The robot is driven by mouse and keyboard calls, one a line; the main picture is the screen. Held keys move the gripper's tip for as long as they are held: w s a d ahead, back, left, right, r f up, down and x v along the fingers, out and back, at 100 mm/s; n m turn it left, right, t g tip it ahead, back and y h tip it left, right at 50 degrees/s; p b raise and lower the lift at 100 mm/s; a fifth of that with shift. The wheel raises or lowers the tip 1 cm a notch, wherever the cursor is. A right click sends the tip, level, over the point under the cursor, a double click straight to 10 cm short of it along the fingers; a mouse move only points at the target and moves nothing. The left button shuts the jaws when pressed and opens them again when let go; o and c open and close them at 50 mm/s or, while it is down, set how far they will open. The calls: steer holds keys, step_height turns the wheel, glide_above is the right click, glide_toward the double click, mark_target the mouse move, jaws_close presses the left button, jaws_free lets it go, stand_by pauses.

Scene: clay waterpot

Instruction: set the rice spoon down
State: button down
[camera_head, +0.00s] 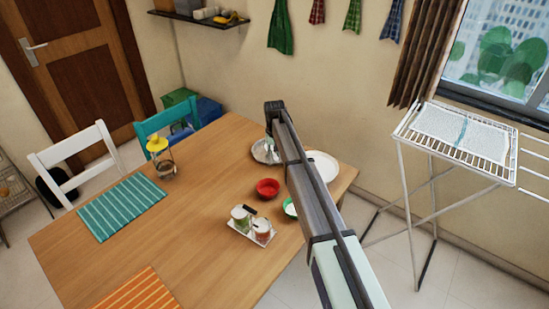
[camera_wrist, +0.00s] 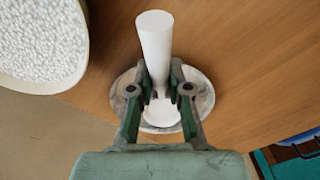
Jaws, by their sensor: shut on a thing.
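My gripper (camera_wrist: 162,90) is shut on the white rice spoon (camera_wrist: 155,45) in the wrist view. The spoon's handle points to the top of that view, and its rounded end lies between and below my fingers. Under it is a round grey-white saucer (camera_wrist: 203,100) on the wooden table; whether the spoon touches it I cannot tell. In the head view the saucer (camera_head: 262,154) is near the table's far edge, and my arm hides most of the gripper and spoon.
A large round container of white rice (camera_wrist: 40,40) stands beside the saucer; it shows in the head view (camera_head: 325,165) behind my arm.

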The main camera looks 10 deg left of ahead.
steer(key=shift+f, duration=1.1)
steer(key=c, duration=1.1)
jaws_free()
step_height(320, 180, up, 12)
steer(key=b, duration=0.3)
steer(key=shift+r, duration=0.2)
